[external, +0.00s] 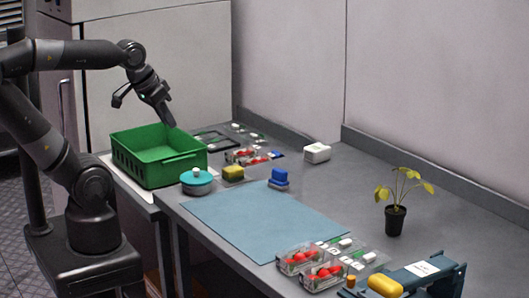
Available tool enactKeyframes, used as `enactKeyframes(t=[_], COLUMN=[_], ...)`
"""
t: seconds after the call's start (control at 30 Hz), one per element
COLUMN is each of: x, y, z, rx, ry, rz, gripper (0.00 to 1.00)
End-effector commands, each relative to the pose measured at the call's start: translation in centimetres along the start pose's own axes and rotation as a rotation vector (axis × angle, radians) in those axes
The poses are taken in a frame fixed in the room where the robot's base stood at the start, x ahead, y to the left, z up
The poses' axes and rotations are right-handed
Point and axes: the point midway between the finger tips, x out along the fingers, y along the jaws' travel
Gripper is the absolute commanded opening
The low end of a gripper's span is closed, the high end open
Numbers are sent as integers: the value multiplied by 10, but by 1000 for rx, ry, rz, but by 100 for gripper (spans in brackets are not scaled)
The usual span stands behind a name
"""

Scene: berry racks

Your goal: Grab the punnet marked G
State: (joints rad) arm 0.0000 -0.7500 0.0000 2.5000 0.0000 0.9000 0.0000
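Clear punnets with red berries stand in two groups. The front group has one punnet (297,259) and another just in front of it (322,275), at the near edge of the grey table. The back group (244,156) lies near the wall, behind the yellow sponge. Small white labels show beside the punnets, but their letters are too small to read, so I cannot tell which is marked G. My gripper (144,112) is above the green crate, far from the front punnets. Its fingers are spread apart, with nothing seen between them.
The green crate (126,167) stands at the left. A teal pot (197,184), a yellow sponge (233,174) and a blue block (279,181) line the blue mat (262,222). A potted plant (396,220) and a dark blue device (425,278) stand at the right. The mat is clear.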

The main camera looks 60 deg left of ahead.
Motion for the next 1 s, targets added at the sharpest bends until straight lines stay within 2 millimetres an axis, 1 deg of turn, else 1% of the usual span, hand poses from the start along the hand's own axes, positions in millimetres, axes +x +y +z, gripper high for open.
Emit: enactKeyframes(t=[0.1,0.57,0.83,0.93,1.0], x=[0,0,1,4,9], y=[0,0,0,-3,-6], z=[0,0,-2,-13,-27], rx=[0,0,0,2,5], ry=[0,0,-1,-8,-13], rz=[0,0,-2,-10,-20], gripper=[26,64,64,64,64])
